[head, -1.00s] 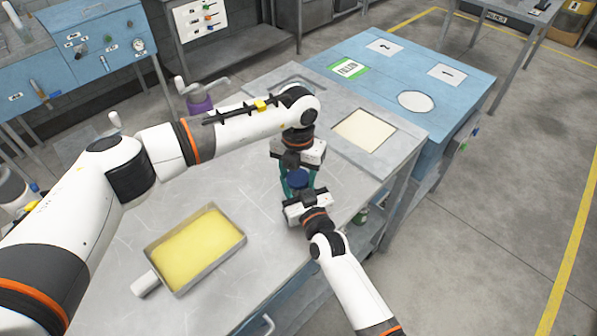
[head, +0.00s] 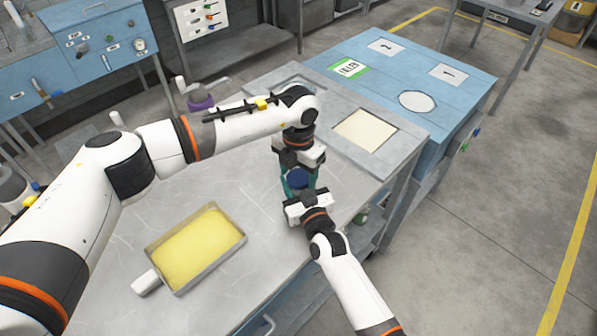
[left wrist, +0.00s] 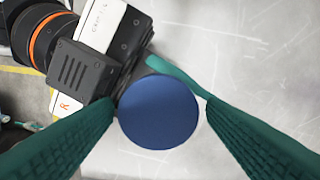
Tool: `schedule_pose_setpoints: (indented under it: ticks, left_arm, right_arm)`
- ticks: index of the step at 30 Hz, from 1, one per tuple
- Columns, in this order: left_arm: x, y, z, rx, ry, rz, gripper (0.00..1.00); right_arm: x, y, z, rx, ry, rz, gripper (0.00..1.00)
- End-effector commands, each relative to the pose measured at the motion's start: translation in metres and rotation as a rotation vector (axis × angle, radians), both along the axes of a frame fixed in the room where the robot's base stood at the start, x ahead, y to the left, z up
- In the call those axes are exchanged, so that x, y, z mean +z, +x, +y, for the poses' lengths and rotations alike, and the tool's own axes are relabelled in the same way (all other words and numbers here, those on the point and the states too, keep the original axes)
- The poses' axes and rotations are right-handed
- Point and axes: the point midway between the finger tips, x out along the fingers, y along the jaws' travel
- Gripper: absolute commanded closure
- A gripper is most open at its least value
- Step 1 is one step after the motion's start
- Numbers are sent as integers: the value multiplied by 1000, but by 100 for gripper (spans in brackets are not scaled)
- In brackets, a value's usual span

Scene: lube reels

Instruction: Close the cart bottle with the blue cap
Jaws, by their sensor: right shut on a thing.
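The blue cap (head: 297,178) sits upright on top of the cart bottle, seen as a round blue disc in the left wrist view (left wrist: 158,112). The bottle body is mostly hidden below the cap and behind the grippers. My right gripper (head: 300,192) is shut on the bottle from the front, just under the cap; its body and one teal finger show at upper left in the left wrist view. My left gripper (head: 298,184) points down from above, its teal fingers open on either side of the cap. A small gap shows beside the right-hand finger.
A tray of yellow material (head: 196,246) lies on the metal cart top (head: 240,185) to the left. A blue cabinet (head: 440,110) with a round white opening stands at the right. A purple container (head: 200,103) is behind my left arm. The cart top between tray and bottle is clear.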

Motion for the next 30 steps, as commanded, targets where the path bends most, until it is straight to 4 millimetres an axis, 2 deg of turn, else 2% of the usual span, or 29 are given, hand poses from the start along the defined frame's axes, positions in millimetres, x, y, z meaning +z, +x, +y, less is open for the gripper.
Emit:
schedule_pose_setpoints:
  ticks: [1, 8, 18, 30]
  left_arm:
    - [1, -5, -8, -12, -14, 8, 23]
    - [5, -5, -9, -14, -15, 7, 23]
    - [45, -4, -7, -13, -11, 5, 23]
    - [50, -3, -5, 25, -8, 5, 24]
  right_arm:
    - [1, 0, 4, 6, 0, 1, 100]
    - [1, 0, 4, 6, 0, 1, 100]
    - [-3, -1, 2, 4, -4, 9, 100]
    - [0, 0, 1, 1, -1, 2, 100]
